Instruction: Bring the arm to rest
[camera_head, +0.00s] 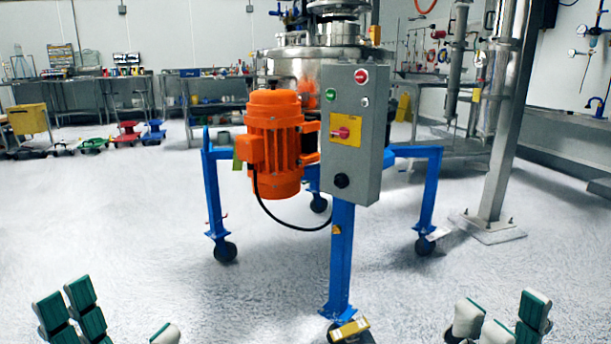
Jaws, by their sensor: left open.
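My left gripper (122,320) is at the bottom left corner, cut off by the lower edge. Its white fingers with green pads stand apart with empty space between them, so it is open. My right gripper (490,319) is at the bottom right, also cut off by the lower edge. Its finger tips show close to one another with nothing seen between them, and I cannot tell how far it is open. Both grippers are low in the view, in front of the powder sifter (307,68) and apart from it in the picture.
The sifter stands on a blue wheeled frame (342,262) with an orange motor (272,140) and grey control box (347,105). A steel post (500,160) stands at right. Workbenches and coloured dollies (126,134) line the back. White floor (110,215) is clear at left.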

